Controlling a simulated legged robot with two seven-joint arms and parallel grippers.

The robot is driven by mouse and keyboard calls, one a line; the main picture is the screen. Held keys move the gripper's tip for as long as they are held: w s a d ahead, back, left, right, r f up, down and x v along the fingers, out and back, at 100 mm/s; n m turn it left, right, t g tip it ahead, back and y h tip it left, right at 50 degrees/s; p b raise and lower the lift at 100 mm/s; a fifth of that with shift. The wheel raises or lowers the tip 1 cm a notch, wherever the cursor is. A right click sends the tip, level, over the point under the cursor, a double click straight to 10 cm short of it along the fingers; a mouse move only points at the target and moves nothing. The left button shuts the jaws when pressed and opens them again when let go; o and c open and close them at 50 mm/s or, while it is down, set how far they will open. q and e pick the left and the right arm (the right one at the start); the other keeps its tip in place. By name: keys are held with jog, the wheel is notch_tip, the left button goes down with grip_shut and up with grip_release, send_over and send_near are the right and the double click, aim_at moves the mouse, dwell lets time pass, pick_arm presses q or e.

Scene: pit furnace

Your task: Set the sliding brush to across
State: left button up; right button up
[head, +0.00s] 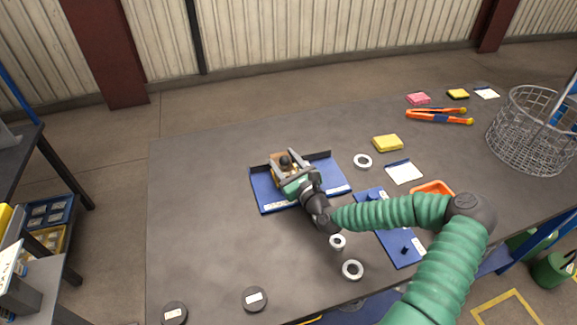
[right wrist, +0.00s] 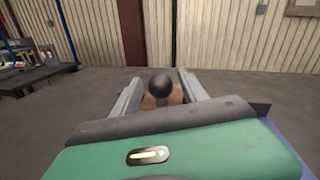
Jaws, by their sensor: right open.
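The sliding brush, a tan wooden block with a round black knob (head: 285,160), sits on a blue tray (head: 267,200) with a dark raised back edge. My right gripper (head: 287,168) reaches over the tray with its fingers spread. In the right wrist view the black knob (right wrist: 160,86) stands between the two grey fingers, with gaps on both sides and the tan block below it. The gripper body hides part of the brush and tray. My left gripper is not in view.
Pale rings (head: 352,269), a yellow block (head: 387,143) and a wire basket (head: 530,130) are on the table. The table's left part is clear apart from dark discs (head: 254,299) near the front.

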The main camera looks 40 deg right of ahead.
jog(key=s, duration=0.8)
jog(key=s+a, duration=0.1)
jog(key=s, duration=0.4)
jog(key=shift+a+f, duration=0.1)
jog(key=s+p, duration=0.3)
jog(key=shift+s+a+r+p, duration=0.1)
jog(key=shift+a+r+p, duration=0.1)
jog(key=shift+r+p, duration=0.15)
jog(key=shift+s+a+f, duration=0.1)
jog(key=shift+s+f, duration=0.1)
jog(key=shift+f, duration=0.1)
jog(key=shift+w+f, duration=0.1)
